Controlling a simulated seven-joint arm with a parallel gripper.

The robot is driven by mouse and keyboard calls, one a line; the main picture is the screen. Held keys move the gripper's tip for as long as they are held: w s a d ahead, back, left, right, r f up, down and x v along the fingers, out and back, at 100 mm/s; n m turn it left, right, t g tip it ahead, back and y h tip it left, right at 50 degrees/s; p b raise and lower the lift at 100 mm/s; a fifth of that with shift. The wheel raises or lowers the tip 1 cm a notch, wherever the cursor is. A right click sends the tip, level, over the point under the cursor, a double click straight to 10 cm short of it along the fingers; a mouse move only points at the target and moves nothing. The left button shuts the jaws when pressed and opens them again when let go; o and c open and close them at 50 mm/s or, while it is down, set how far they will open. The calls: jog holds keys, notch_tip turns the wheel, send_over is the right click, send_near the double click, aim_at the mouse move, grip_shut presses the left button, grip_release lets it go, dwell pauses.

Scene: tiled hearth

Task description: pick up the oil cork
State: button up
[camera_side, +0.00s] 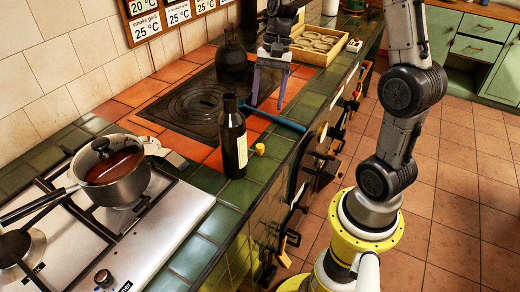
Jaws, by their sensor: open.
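A small yellow cork (260,149) sits on the green tiles near the counter's front edge, just right of a dark bottle (232,138) with a pale label. The bottle stands upright. My gripper (267,104) is open and points down over the hearth, behind and above the cork. Nothing shows between its fingers, and it is apart from the cork and the bottle.
A blue-handled tool (272,118) lies across the tiles between my gripper and the cork. A lidded pot (113,173) stands on the hob at left. A dark kettle (233,64) and a wooden tray (318,44) are farther back.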

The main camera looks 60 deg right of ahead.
aim_at(260, 145)
jog(key=w+d+f+m+y, duration=0.2)
jog(key=d+f+m, duration=0.1)
jog(key=d+f, duration=0.2)
jog(key=shift+g, duration=0.3)
jog(key=x, duration=1.3)
jog(key=shift+w+a+f, duration=0.1)
jog(key=shift+a+f, duration=0.1)
jog(key=shift+f, duration=0.15)
grip_shut()
